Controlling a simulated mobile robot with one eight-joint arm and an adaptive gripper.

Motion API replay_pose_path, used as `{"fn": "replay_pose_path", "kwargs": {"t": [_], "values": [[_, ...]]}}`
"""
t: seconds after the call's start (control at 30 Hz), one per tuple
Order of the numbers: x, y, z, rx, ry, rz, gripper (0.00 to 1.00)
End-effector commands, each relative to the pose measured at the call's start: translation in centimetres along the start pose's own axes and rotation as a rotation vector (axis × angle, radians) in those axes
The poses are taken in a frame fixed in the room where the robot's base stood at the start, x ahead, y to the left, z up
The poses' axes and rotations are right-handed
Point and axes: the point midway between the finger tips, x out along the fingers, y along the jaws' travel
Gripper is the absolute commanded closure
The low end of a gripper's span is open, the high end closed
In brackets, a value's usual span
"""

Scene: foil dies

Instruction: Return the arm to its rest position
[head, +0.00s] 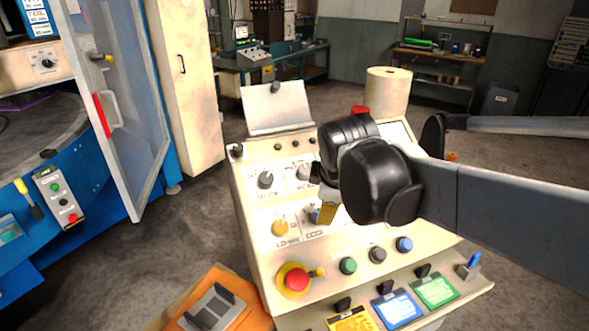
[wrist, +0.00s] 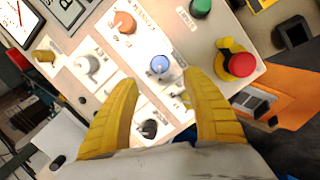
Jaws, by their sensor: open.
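My gripper (wrist: 160,98) shows in the wrist view with its two yellow fingers spread apart and nothing between them. It hangs over the sloped control panel (head: 262,209), above its knobs. In the head view my arm reaches in from the right, and its black joints hide part of the panel. Only a bit of the gripper (head: 326,212) shows there, near the middle of the panel. In the wrist view a lit blue knob (wrist: 160,65) shows just beyond the gap between the fingertips. I cannot tell whether a finger touches anything.
A red emergency button (head: 293,279) stands out at the panel's lower left; it also shows in the wrist view (wrist: 242,64). An orange box (head: 245,316) stands at front left. A blue machine with an open door (head: 118,110) is at left. A cream roll (head: 388,92) stands behind the panel.

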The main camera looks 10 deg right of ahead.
Motion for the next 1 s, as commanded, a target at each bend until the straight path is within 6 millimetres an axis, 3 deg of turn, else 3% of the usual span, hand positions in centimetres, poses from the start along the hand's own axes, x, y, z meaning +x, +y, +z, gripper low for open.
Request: {"fn": "replay_pose_path", "kwargs": {"t": [0.13,0.23,0.5,0.7,1.0], "values": [[-0.1,-0.5,0.3,0.036,0.004,0.001,0.44],[-0.6,-2.4,1.4,0.162,0.016,0.004,0.44],[-1.5,-11.2,5.5,0.790,0.087,0.000,0.44],[-1.0,-15.5,7.1,1.114,0.125,-0.017,0.44],[-0.9,-16.3,7.4,1.198,0.134,-0.022,0.44]]}}
